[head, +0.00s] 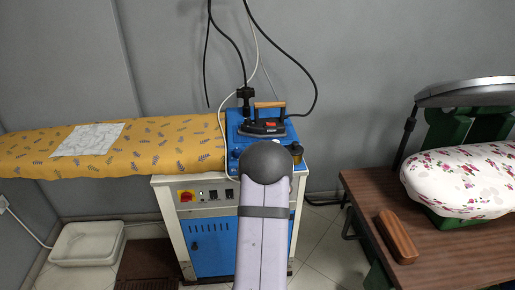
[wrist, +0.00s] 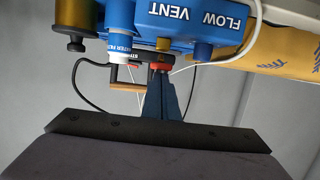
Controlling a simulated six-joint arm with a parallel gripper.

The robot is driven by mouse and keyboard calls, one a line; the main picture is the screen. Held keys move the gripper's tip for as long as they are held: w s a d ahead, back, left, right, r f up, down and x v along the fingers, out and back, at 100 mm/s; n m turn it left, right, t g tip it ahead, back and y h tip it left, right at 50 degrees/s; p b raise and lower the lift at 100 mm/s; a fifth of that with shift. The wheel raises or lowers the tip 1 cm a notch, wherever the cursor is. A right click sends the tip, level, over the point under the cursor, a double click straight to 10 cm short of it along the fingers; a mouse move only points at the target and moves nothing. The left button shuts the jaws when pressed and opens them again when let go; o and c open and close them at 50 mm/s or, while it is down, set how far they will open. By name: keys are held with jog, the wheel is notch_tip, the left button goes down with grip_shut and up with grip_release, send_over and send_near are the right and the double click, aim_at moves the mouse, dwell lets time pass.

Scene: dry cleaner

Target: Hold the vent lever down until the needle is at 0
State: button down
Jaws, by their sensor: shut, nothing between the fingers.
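The blue steam unit (head: 233,128) stands on the cabinet in the head view. In the wrist view its blue housing (wrist: 105,18) shows upside down with the labels FLOW and VENT (wrist: 168,14). A brass fitting (wrist: 163,44) and a blue knob (wrist: 203,51) stick out by these labels. A red part (wrist: 160,67) is beyond the fingertips; I cannot tell if it is the vent lever or part of the iron. My gripper (wrist: 160,78) is shut and empty, pointing at the unit; contact cannot be told. My arm hides it in the head view. No gauge needle is readable.
An iron (head: 263,128) with a wooden handle rests on the unit, with hanging cables above. A yellow ironing board (head: 165,140) is at the left. At the right, a wooden table (head: 450,254) carries a brush (head: 397,236) and a floral press pad (head: 460,178).

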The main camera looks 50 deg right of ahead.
jog(key=f+b, duration=0.1)
jog(key=b, duration=0.4)
jog(key=f+t+h+b, duration=0.1)
jog(key=b, duration=0.3)
jog(key=f+t+h+b, duration=0.1)
jog(key=b, duration=0.4)
jog(key=shift+s+a+f+b, duration=0.25)
jog(key=shift+s+a+b, duration=0.05)
jog(key=shift+s+a, duration=0.05)
dwell(6.2)
